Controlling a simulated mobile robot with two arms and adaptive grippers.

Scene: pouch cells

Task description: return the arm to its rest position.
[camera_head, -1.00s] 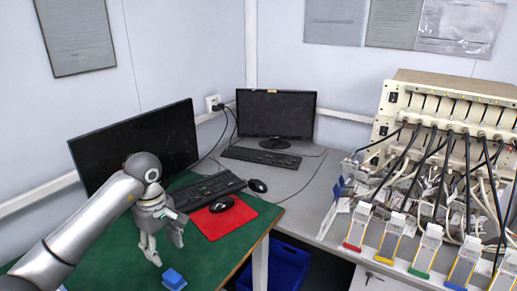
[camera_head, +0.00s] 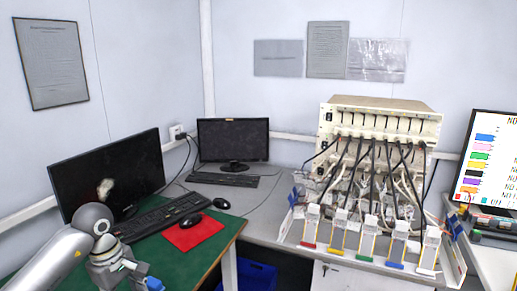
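My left arm (camera_head: 48,262) comes in from the lower left over the green table. Its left gripper (camera_head: 130,279) is at the bottom edge of the picture, partly cut off, and its fingertips do not show clearly. A small blue block (camera_head: 154,284) shows right beside the gripper, at the bottom edge. I cannot tell whether the fingers touch it. My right gripper is not in view.
A black monitor (camera_head: 106,173), a keyboard (camera_head: 160,218) and a mouse on a red pad (camera_head: 196,236) are close to the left arm. Farther right stand a second monitor (camera_head: 233,140), a wired test rack (camera_head: 380,125) and a screen with coloured labels (camera_head: 490,160).

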